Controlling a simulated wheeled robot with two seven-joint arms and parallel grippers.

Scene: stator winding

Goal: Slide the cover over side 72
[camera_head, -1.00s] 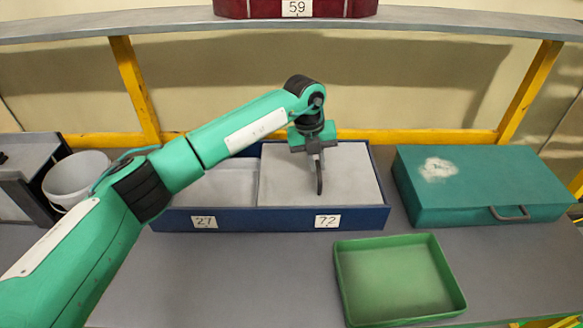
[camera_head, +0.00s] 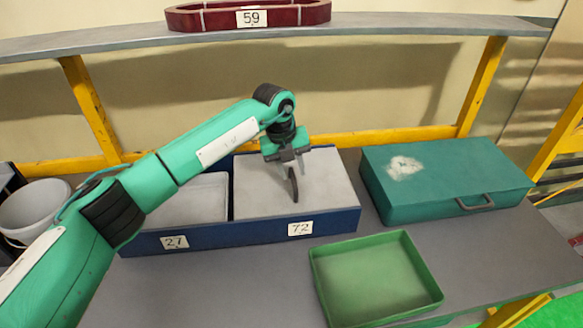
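A long blue box (camera_head: 235,234) stands on the table with two sides, labelled 27 (camera_head: 174,242) and 72 (camera_head: 300,228). A flat light grey cover (camera_head: 325,185) lies over side 72 on the right. Side 27 (camera_head: 195,200) on the left is uncovered and shows a recessed grey interior, partly hidden by my arm. Whether the fingertips touch the cover is unclear. My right gripper is not in view.
A teal case (camera_head: 450,180) with a handle stands right of the box. A green tray (camera_head: 375,277) lies in front, empty. A white bucket (camera_head: 33,210) is at far left. A red holder labelled 59 (camera_head: 250,17) sits on the grey shelf (camera_head: 400,27) above.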

